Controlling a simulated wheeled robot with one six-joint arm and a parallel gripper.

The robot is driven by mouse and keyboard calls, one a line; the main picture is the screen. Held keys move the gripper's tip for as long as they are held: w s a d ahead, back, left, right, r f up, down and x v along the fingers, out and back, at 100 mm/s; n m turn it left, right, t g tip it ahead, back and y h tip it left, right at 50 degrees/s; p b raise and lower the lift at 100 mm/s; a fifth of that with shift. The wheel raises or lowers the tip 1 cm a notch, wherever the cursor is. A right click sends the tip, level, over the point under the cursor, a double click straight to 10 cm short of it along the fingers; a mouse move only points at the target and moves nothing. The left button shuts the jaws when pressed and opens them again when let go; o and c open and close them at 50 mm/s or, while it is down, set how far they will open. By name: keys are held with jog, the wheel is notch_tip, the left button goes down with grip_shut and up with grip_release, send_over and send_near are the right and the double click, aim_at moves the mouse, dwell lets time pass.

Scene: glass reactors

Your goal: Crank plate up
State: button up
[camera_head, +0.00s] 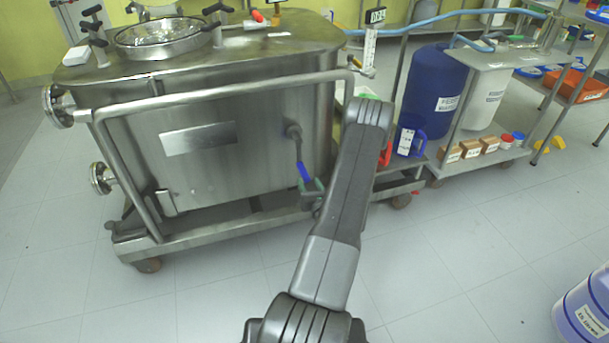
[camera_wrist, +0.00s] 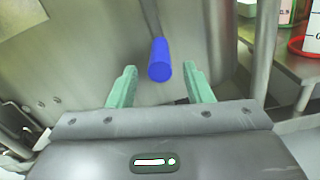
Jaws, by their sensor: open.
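A steel tank (camera_head: 240,130) on a wheeled frame fills the left of the head view. A crank with a steel arm (camera_head: 298,148) and a blue handle (camera_head: 304,172) hangs down from a hub on the tank's front wall. In the wrist view the blue handle (camera_wrist: 160,60) shows between and slightly beyond the two green fingertips of my gripper (camera_wrist: 161,84). The jaws are open, one finger on each side, with gaps visible to the handle. In the head view my gripper (camera_head: 312,190) is just below the handle, partly hidden by my arm. No separate plate is identifiable.
A steel rail (camera_head: 230,92) runs across the tank's front above the crank. A cart (camera_head: 470,150) with a blue drum (camera_head: 432,92) and small boxes stands to the right. A container (camera_head: 585,310) stands at the lower right. The floor in front is clear.

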aim_at(304, 173)
jog(key=x, duration=0.6)
jog(key=shift+b, duration=0.35)
grip_shut()
